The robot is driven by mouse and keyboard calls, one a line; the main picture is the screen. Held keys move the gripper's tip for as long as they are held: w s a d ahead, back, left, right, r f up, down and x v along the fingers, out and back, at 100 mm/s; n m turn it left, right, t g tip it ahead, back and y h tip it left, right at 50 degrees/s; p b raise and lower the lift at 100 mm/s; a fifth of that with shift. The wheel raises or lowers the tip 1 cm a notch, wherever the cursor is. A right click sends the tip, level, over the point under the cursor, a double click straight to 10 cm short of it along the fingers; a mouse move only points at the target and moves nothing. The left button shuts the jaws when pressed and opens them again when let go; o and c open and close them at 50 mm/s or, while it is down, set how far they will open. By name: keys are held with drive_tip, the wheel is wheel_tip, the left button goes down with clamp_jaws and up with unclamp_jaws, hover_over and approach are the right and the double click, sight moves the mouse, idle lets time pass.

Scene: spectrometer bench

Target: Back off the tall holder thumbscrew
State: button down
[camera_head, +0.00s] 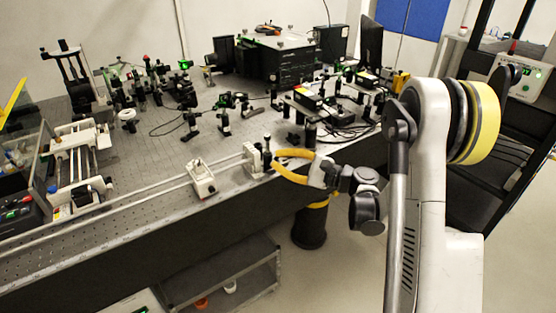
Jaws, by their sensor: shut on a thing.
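A tall pale holder (250,160) stands at the front edge of the optical table, at the end of a long rail. My gripper (274,161), with yellow curved fingers, reaches in from the right at the holder's right side. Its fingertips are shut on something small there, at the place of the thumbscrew. The thumbscrew itself is too small and too covered by the fingers to make out.
A shorter white holder (201,180) sits on the rail (125,199) to the left. Optics mounts (224,125) crowd the table behind. A black box (282,62) stands at the back. A shelf (225,280) is below the table; open floor lies at the lower right.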

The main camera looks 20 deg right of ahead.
drive_tip(key=n, duration=1.3)
drive_tip(key=shift+n, duration=0.3)
idle(0.4)
drive_tip(key=c, duration=1.4)
unclamp_jaws()
drive_tip(key=shift+s+d, duration=0.1)
drive_tip(key=shift+d, duration=0.05)
drive_tip(key=shift+v, duration=3.9)
